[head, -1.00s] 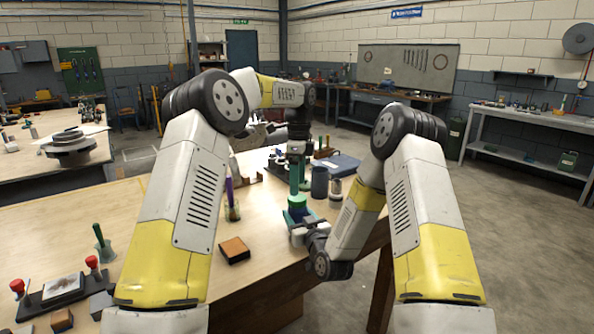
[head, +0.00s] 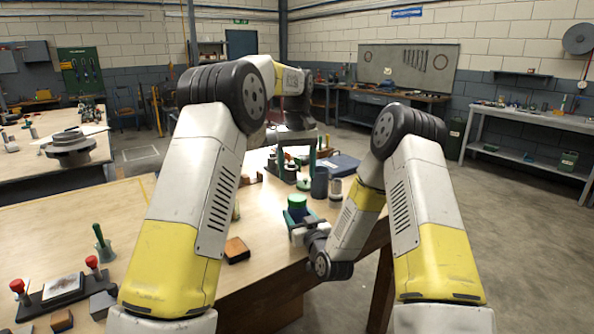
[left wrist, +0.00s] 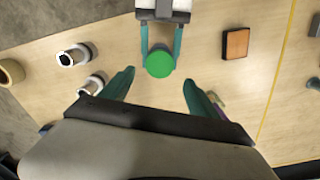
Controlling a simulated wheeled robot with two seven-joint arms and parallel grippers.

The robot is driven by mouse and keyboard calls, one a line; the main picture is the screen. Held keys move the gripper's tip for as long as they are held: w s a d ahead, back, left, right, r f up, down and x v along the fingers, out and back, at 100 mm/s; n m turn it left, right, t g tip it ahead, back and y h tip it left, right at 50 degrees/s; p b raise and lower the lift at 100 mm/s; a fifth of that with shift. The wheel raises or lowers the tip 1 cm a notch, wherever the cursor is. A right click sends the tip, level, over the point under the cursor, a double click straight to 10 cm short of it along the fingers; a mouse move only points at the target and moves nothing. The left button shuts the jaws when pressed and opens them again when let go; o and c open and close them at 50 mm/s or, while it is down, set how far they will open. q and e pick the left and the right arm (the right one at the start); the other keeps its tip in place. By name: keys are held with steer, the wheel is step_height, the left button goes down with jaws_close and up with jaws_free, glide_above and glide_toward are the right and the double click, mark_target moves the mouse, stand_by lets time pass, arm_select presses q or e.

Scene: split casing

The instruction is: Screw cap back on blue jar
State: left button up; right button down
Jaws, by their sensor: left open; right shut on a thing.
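The green cap (head: 297,201) sits on top of the blue jar (head: 297,213) near the table's right edge. How tightly it is seated cannot be told. My right gripper (head: 301,223) is shut around the jar from the front. In the left wrist view the cap (left wrist: 159,64) is a green disc between my right gripper's teal fingers, with the jar hidden below it. My left gripper (left wrist: 159,77) is open and empty, its fingertips spread on either side below the cap in the picture. In the head view my left gripper (head: 296,155) is above and beyond the jar, apart from the cap.
An orange-brown block (head: 236,250) lies left of the jar. A clamp with red knobs (head: 62,287) is at the front left.

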mark_target(297, 197)
stand_by(0.4)
arm_select(q)
steer(key=shift+f, duration=4)
steer(key=shift+c, duration=0.2)
steer(key=c, duration=1.4)
steer(key=m, duration=0.4)
steer(key=shift+m, duration=0.3)
steer(key=shift+c, duration=0.2)
steer(key=o, duration=1.6)
steer(key=shift+o, duration=0.2)
steer(key=shift+r, duration=0.1)
step_height(297, 197, up, 12)
